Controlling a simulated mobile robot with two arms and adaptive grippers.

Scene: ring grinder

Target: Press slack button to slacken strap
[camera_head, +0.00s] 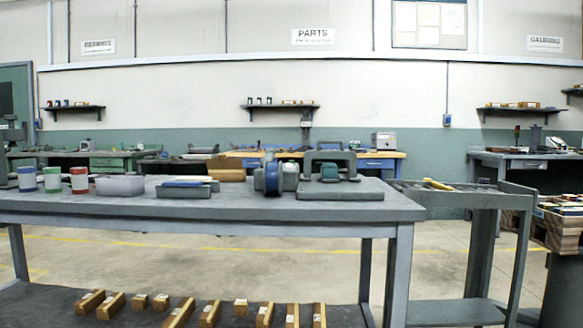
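A grey workbench (230,208) spans the left and middle of the head view. A machine with a flat grey base (340,190), an arched grey frame and a teal-green part (329,172) stands near its right end. A blue-rimmed grey wheel-like part (272,177) stands at the machine's left side. At this distance I cannot make out a slack button or a strap. Neither of my grippers is in view.
Cups with coloured bands (79,180), a pale bin (120,185) and a grey block with a blue top (184,189) are on the bench. Wooden blocks (180,315) lie on its lower shelf. A grey cart (470,197) stands right. Open floor shows between.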

